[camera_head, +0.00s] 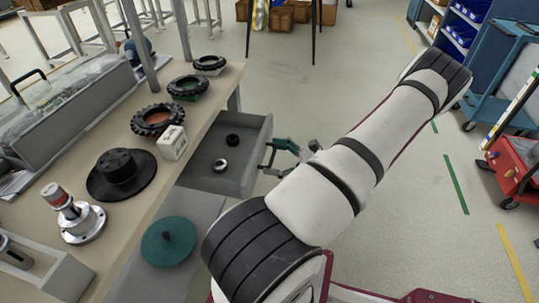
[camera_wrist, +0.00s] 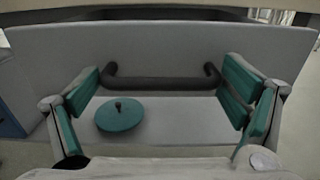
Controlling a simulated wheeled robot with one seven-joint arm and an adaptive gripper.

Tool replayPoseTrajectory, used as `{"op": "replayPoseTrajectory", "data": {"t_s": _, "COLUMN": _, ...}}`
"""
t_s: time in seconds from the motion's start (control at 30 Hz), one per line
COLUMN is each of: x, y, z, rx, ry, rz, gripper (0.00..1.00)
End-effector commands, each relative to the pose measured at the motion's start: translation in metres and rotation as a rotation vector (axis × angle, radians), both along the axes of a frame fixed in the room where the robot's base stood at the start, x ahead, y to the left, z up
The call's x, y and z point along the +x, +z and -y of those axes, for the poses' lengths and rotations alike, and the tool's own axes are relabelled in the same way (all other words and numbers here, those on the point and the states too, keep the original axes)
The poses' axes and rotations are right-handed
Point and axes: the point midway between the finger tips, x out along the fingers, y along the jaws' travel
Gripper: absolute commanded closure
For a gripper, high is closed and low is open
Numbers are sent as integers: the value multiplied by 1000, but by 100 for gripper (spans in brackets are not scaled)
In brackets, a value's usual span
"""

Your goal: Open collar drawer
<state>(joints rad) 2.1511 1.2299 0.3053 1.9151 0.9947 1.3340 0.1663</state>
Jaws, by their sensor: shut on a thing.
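The collar drawer (camera_head: 226,180) is a grey drawer under the bench, pulled out, with its inside showing. A black collar (camera_head: 233,140) and a silver collar (camera_head: 220,166) lie in it. Its front panel (camera_wrist: 200,45) fills the upper wrist view, with a dark bar handle (camera_wrist: 160,83) across it. My gripper (camera_head: 284,146) is at the drawer front, and in the wrist view its green-padded fingers (camera_wrist: 162,92) stand at either end of the handle. The exact contact at the pads is hard to see.
The bench (camera_head: 130,195) carries black toothed rings (camera_head: 157,119), a black hub (camera_head: 119,174), a silver flange (camera_head: 83,222) and a white block (camera_head: 173,142). A green disc (camera_head: 168,243) lies on a grey surface below. A blue cart (camera_head: 498,75) and red case (camera_head: 510,165) stand right. Floor behind the drawer is clear.

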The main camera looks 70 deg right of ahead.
Motion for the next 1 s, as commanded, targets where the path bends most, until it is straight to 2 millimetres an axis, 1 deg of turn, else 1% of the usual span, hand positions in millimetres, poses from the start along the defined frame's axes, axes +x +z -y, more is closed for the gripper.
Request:
{"op": "replayPoseTrajectory", "data": {"t_s": 0.17, "x": 0, "y": 1, "z": 3, "rx": -10, "ry": -5, "rz": 1, "gripper": 58}}
{"op": "replayPoseTrajectory", "data": {"t_s": 0.2, "x": 0, "y": 1, "z": 3, "rx": -10, "ry": -5, "rz": 1, "gripper": 4}}
{"op": "replayPoseTrajectory", "data": {"t_s": 0.23, "x": 0, "y": 1, "z": 3, "rx": -10, "ry": -5, "rz": 1, "gripper": 0}}
{"op": "replayPoseTrajectory", "data": {"t_s": 0.53, "x": 0, "y": 0, "z": 1, "rx": -5, "ry": -2, "rz": 0, "gripper": 0}}
{"op": "replayPoseTrajectory", "data": {"t_s": 0.67, "x": -6, "y": 0, "z": 2, "rx": -4, "ry": -4, "rz": -2, "gripper": 0}}
{"op": "replayPoseTrajectory", "data": {"t_s": 0.77, "x": -19, "y": 0, "z": 3, "rx": -5, "ry": -4, "rz": -2, "gripper": 0}}
{"op": "replayPoseTrajectory", "data": {"t_s": 1.0, "x": -67, "y": 0, "z": 7, "rx": -6, "ry": -5, "rz": -3, "gripper": 0}}
